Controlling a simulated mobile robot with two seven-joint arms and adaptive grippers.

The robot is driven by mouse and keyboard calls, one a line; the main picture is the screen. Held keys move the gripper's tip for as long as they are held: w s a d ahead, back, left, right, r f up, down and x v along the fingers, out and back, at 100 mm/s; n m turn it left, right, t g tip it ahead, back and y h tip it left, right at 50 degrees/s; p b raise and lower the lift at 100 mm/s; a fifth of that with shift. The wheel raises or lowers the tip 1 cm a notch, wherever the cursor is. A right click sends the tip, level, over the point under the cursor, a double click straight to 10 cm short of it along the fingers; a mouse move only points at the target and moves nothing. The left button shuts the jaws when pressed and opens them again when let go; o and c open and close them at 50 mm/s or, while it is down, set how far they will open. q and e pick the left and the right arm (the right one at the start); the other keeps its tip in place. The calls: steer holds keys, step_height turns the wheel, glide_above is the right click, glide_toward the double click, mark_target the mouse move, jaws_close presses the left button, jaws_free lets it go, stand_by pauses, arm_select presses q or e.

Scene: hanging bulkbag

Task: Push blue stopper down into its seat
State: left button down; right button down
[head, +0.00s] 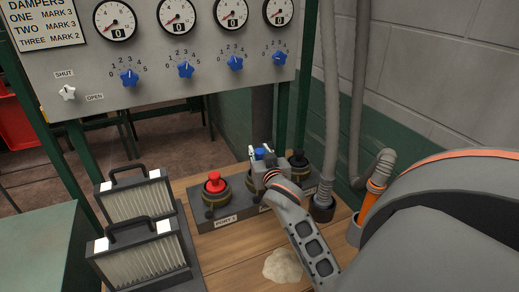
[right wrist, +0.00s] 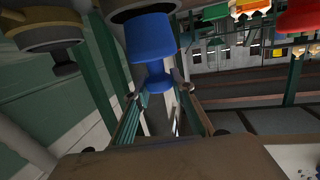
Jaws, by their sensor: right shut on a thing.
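The blue stopper (head: 261,153) shows only in part in the head view, between the fingers of my right gripper (head: 263,160), above the middle port. In the right wrist view, the stopper's wide blue body (right wrist: 151,38) and narrower knob (right wrist: 156,79) are visible. The body meets a dark round rim (right wrist: 142,12) at the top of the picture; how deep it sits, I cannot tell. My right gripper's fingertips (right wrist: 158,92) are on either side of the knob, and the gripper is shut on it. The gripper hides most of the middle port in the head view. My left gripper is not in view.
A red stopper (head: 214,180) stands in the port to the left, and a black one (head: 299,158) to the right. Two framed filters (head: 140,240) stand at the left of the wooden table. A pale heap (head: 283,265) lies in front. Grey hoses (head: 331,100) rise at the right.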

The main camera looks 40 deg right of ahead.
stand_by(0.5)
steer(key=shift+p, duration=0.3)
steer(key=shift+f, duration=0.35)
steer(key=shift+f, duration=0.3)
steer(key=shift+f+b, duration=0.15)
steer(key=shift+b, duration=0.15)
steer(key=shift+f, duration=0.5)
stand_by(0.5)
steer(key=shift+f+b, duration=0.45)
steer(key=shift+f, duration=0.25)
steer(key=shift+f, duration=0.4)
